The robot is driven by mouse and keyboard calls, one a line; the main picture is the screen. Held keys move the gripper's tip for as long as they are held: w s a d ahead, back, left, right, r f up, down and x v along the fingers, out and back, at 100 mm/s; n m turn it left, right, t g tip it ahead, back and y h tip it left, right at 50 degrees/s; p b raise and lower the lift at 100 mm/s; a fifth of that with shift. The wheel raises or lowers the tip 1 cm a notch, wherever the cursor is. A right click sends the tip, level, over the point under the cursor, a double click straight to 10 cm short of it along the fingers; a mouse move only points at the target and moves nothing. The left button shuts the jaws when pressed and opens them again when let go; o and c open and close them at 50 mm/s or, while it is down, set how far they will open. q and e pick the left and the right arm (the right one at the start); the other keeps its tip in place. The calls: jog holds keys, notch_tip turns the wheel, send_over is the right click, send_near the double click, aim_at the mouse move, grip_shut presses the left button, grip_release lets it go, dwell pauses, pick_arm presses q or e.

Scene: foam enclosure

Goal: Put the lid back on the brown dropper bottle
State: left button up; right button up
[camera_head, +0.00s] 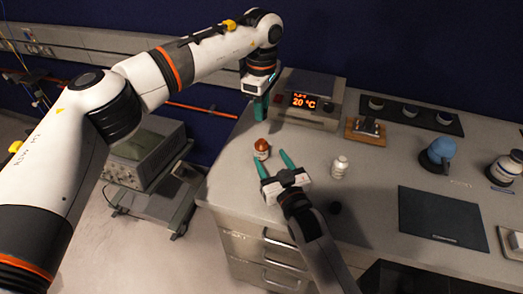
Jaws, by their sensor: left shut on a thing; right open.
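The brown dropper bottle (261,147), with a pale label, stands on the bench near its left edge. My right gripper (271,156) is open, with its green fingers pointing at the bottle from the near side. The bottle is just beyond the left fingertip; I cannot tell whether they touch. My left gripper (260,117) points down above the bench, behind the bottle. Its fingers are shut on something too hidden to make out.
A white bottle (340,168) stands right of my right gripper. A heater with an orange display (307,101) is close to my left gripper. A wooden block (366,131), a blue flask (438,153) and a dark mat (443,218) lie farther right.

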jog(key=x, duration=0.7)
jog(key=shift+w+a, duration=0.15)
jog(key=shift+w, duration=0.1)
grip_shut()
pick_arm(q)
send_over(261, 141)
jog(key=shift+f, duration=2.5)
